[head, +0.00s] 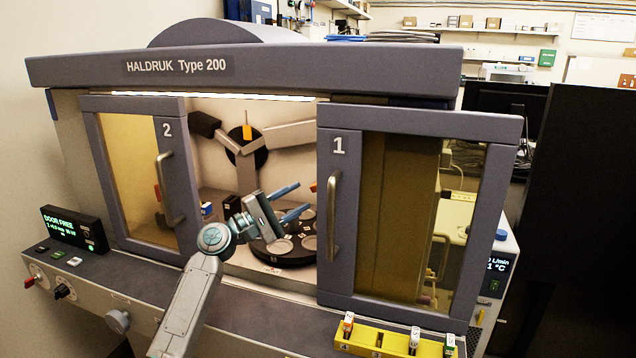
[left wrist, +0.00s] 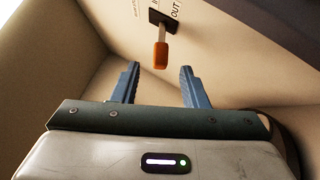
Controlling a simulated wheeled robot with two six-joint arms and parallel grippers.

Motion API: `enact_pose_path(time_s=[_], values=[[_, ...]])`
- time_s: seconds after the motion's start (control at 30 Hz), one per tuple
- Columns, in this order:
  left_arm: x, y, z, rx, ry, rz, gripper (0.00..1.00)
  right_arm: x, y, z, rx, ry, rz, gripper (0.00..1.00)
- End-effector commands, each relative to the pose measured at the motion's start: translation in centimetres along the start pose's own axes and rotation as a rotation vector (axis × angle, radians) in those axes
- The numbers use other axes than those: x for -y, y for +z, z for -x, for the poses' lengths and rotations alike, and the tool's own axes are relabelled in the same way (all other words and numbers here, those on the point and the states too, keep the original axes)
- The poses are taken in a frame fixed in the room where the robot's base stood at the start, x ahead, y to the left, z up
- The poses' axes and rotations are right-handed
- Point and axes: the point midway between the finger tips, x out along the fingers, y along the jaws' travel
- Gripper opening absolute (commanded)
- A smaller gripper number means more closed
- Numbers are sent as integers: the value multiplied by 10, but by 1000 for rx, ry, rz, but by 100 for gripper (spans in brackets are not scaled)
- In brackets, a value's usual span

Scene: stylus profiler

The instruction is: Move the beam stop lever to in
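The beam stop lever has an orange handle (left wrist: 160,54) on a metal stem from a dark mount (left wrist: 163,19) on the cabinet's inner wall. A label beside the mount reads OUT; the other lettering is cut off. In the head view a small orange tip (head: 313,187) shows by the edge of door 1, probably this handle. My left gripper (head: 303,197) reaches through the gap between the doors. Its blue fingers (left wrist: 160,69) are open and empty. In the left wrist view the handle appears between and beyond the fingertips, with no visible contact. My right gripper is out of view.
Door 2 (head: 170,185) stands left and door 1 (head: 337,225) right of the opening. A dark round sample stage (head: 285,258) lies below my gripper. A three-armed fixture (head: 246,165) is behind. A yellow rack (head: 395,340) stands on the front ledge.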

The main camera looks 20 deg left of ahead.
Motion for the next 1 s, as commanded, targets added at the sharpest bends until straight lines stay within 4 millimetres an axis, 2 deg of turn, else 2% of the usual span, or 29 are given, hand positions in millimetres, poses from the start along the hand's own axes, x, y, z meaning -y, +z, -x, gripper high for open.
enact_pose_path(time_s=[0.03, 0.1, 0.3, 0.5, 0.73, 0.93, 1.0], values=[[-5, 3, -14, 3, 3, 2, 40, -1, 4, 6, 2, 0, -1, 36], [-4, 2, -27, 2, 2, 2, 40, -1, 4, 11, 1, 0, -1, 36], [-2, 1, -53, 1, 0, -1, 40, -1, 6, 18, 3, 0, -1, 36], [0, 0, -62, 0, -2, -1, 40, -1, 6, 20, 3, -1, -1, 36], [0, 0, -62, 0, -2, -2, 40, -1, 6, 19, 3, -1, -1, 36], [0, 0, -62, 0, -2, -2, 1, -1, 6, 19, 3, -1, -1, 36], [0, 0, -62, 0, -2, -2, 0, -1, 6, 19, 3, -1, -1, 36]])
